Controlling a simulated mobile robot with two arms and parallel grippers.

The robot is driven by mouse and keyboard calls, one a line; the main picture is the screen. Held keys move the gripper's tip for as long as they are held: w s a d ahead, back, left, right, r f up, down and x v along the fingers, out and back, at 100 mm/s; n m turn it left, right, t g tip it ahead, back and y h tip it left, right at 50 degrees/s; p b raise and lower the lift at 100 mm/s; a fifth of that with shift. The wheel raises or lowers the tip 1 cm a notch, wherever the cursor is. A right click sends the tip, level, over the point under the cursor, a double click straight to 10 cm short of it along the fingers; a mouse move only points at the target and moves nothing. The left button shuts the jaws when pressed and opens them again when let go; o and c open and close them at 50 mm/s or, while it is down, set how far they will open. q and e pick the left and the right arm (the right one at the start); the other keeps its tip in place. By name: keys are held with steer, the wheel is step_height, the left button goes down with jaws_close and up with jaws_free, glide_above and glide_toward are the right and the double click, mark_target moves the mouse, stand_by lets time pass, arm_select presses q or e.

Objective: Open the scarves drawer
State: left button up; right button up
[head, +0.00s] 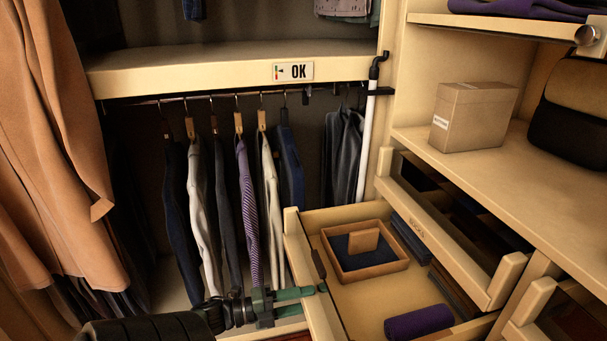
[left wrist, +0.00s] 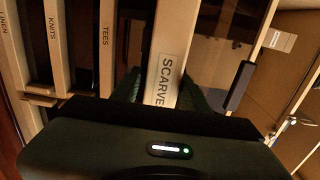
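A pale wooden drawer (head: 357,216) is pulled out at the bottom middle of the head view. A dark handle (head: 318,263) is on its front panel. My left gripper (head: 306,301) comes in from the left at this front, its green fingers apart, below the handle. In the left wrist view a pale panel labelled SCARVES (left wrist: 166,75) shows between the dark fingers (left wrist: 162,98); contact is unclear. A dark handle (left wrist: 240,86) shows to its right there. My right gripper is in neither view.
The drawer holds a wooden tray (head: 372,274) and a purple roll (head: 418,322). Another open drawer (head: 450,242) is above right. Clothes hang behind on a rail, and a tan coat (head: 55,140) hangs at left. KNITS (left wrist: 54,38) and TEES (left wrist: 105,45) panels are left of SCARVES.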

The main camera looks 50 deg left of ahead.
arm_select(q)
steer(key=shift+r, duration=0.15)
steer(key=v, duration=0.7)
steer(key=shift+s, duration=0.4)
steer(key=shift+a, duration=0.15)
